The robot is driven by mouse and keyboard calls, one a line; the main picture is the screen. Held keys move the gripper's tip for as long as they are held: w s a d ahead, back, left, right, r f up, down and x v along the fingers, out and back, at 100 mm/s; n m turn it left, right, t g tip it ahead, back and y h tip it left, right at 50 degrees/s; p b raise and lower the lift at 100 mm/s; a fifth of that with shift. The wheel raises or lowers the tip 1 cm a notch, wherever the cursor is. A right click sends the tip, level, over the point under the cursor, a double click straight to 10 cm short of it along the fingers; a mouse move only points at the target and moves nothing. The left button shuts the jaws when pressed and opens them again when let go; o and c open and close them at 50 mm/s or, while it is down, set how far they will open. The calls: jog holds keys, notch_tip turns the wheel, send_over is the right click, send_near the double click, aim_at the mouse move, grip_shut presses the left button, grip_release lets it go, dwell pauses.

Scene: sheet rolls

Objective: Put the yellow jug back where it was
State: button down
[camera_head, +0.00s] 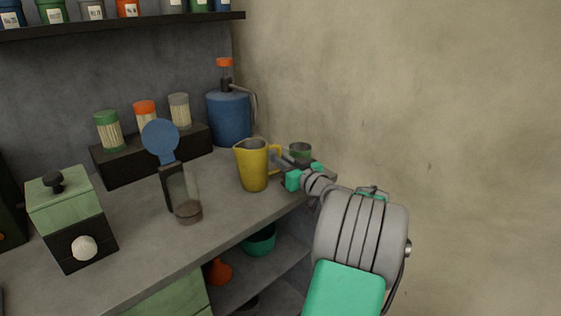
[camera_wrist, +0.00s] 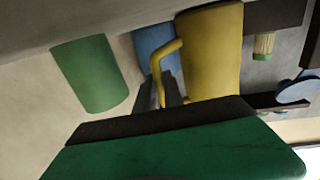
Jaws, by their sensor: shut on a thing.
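The yellow jug (camera_head: 253,167) is upright at the right part of the grey counter, with its spout to the left and its handle to the right. I cannot tell whether its base touches the counter. My gripper (camera_head: 278,161) comes from the right and is shut on the jug's handle. In the wrist view the jug (camera_wrist: 211,52) fills the upper middle, and its handle (camera_wrist: 164,62) lies between the fingers of my gripper (camera_wrist: 166,90). The place where the jug stood before is not marked in these frames.
A blue pump canister (camera_head: 229,117) stands behind the jug. A clear container (camera_head: 185,193) with a blue-disc-topped dark piece is at left. A green grinder-like box (camera_head: 66,205) is farther left. The counter's front is bare.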

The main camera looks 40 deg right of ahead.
jog(key=shift+f+b, duration=0.15)
jog(key=shift+b, duration=0.15)
jog(key=c, duration=1.5)
grip_release()
jog(key=shift+o, duration=0.2)
jog(key=shift+r+p, duration=0.3)
jog(key=shift+p, duration=0.1)
jog(key=s+a, duration=0.1)
jog(key=s, duration=1.1)
jog(key=shift+a, duration=0.15)
jog(key=shift+f, duration=0.1)
